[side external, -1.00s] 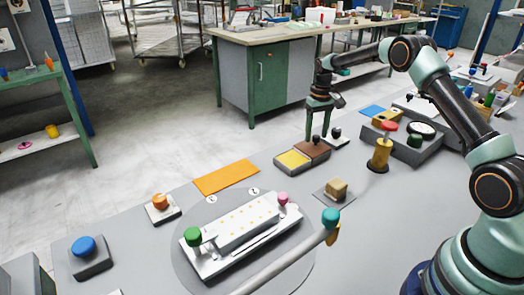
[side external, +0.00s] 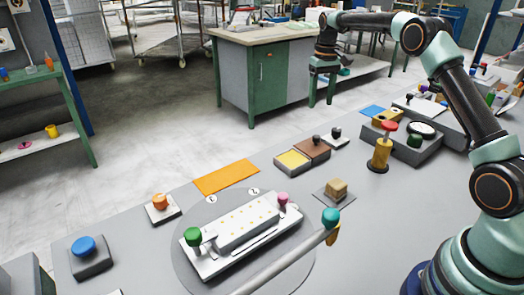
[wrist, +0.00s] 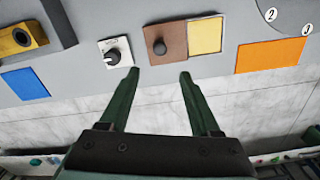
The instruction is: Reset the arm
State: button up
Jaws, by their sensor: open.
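My gripper (side external: 322,103) is open and empty, raised in the air past the far edge of the grey table in the side external view. In the wrist view its two green fingers (wrist: 159,74) stand apart with nothing between them. Beyond the fingertips in the wrist view is a brown plate with a dark knob (wrist: 172,38), joined to a yellow pad (wrist: 204,37). The brown plate (side external: 313,150) and yellow pad (side external: 292,160) also show in the side external view, clear of the gripper.
A white dial block (side external: 336,138) is beside the brown plate. An orange mat (side external: 226,177), a tan block on a grey plate (side external: 336,188), a yellow post with red top (side external: 381,153) and a white press fixture (side external: 240,228) stand on the table. A green bench (side external: 263,80) stands behind.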

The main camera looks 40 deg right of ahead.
jog(key=shift+r, duration=0.1)
jog(key=s+a+r+n+t, duration=0.2)
jog(key=s+a+r+t, duration=0.1)
jog(key=s+a+r, duration=0.75)
jog(key=s+a+f+t, duration=0.1)
jog(key=s+a, duration=0.2)
jog(key=s, duration=0.4)
jog(key=s+a+f+n+t, duration=0.1)
jog(key=s+a+f, duration=0.1)
jog(key=s+a, duration=0.2)
jog(key=s, duration=0.2)
jog(key=shift+s+a+t, duration=0.15)
jog(key=shift+s+t, duration=0.15)
jog(key=shift+s, duration=0.05)
